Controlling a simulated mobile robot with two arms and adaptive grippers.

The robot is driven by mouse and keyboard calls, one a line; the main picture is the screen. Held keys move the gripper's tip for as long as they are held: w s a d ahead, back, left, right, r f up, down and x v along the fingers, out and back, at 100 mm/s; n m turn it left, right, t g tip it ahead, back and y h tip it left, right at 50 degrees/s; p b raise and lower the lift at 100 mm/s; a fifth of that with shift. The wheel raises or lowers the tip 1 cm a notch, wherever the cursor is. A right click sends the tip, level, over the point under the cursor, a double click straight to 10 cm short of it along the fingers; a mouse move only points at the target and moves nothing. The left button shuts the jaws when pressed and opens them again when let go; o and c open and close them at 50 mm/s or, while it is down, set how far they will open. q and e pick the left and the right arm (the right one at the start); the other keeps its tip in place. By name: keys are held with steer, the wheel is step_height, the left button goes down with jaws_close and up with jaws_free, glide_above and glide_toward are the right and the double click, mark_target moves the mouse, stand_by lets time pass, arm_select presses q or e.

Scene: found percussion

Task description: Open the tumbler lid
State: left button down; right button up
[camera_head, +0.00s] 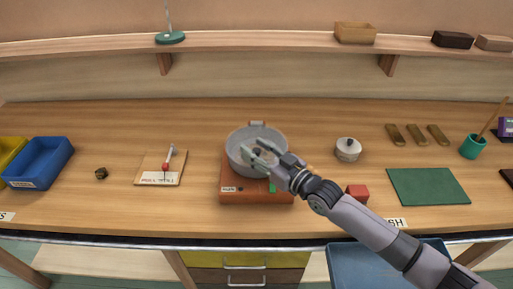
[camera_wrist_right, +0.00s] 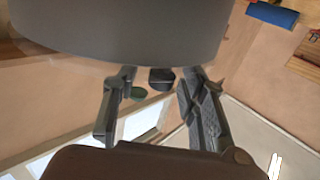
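The tumbler, as I take it, is the grey round vessel (camera_head: 237,158) on a red-brown base (camera_head: 231,188) at mid-table. A small bracket shows at its back rim. Its top is partly hidden by my right gripper (camera_head: 258,152), so I cannot tell lid from body clearly. The gripper's fingers are apart over the top, around a small dark knob. In the right wrist view my open fingers (camera_wrist_right: 160,90) flank a dark knob (camera_wrist_right: 162,76) below a large grey round surface (camera_wrist_right: 115,30). Contact with the knob cannot be told. My left gripper is not in view.
A red block (camera_head: 358,193) lies near my right forearm. A white lidded pot (camera_head: 348,150) and a green mat (camera_head: 428,187) are to the right. A board with a lever (camera_head: 150,172) and a blue bin (camera_head: 40,163) are to the left. The table front left of the base is clear.

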steer(key=shift+c, duration=0.5)
jaws_close()
stand_by(0.5)
